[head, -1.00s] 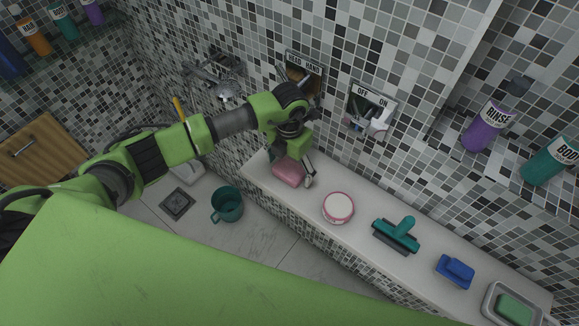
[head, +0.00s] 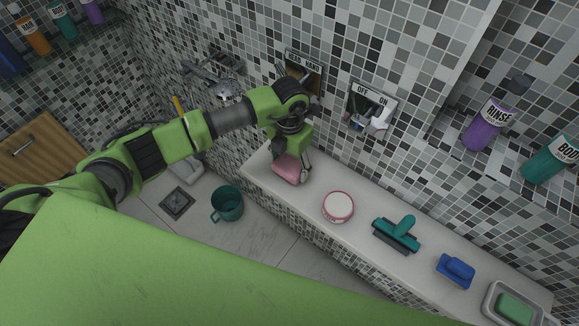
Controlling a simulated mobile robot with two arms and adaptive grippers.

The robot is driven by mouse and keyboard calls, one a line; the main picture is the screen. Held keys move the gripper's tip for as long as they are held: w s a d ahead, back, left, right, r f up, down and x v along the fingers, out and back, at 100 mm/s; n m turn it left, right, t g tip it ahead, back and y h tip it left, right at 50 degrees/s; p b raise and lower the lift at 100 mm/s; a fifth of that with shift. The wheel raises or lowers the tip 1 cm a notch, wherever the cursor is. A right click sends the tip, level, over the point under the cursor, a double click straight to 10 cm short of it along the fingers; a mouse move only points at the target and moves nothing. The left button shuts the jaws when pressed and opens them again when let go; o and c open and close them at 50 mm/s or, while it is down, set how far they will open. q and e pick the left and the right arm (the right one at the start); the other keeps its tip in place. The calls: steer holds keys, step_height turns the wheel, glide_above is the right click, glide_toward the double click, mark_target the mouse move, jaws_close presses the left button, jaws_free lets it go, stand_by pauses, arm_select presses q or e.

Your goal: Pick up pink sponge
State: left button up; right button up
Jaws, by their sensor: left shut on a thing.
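The pink sponge (head: 286,169) is at the left end of the white ledge in the head view. My left gripper (head: 290,167) points down over it and is shut on it, with one finger showing at the sponge's right side. The other finger is mostly hidden. I cannot tell whether the sponge touches the ledge. My right gripper is not in view.
On the ledge (head: 366,243) to the right stand a pink-and-white round tub (head: 338,206), a teal squeegee (head: 397,234), a blue brush (head: 456,270) and a green soap (head: 515,308) in a dish. A teal mug (head: 228,204) stands on the floor below.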

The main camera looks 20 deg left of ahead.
arm_select(q)
steer(key=s+a+r+b, duration=0.5)
steer(key=s+r+b, duration=0.1)
steer(key=s+r, duration=0.5)
steer(key=shift+s+r, duration=0.3)
steer(key=shift+s, duration=0.75)
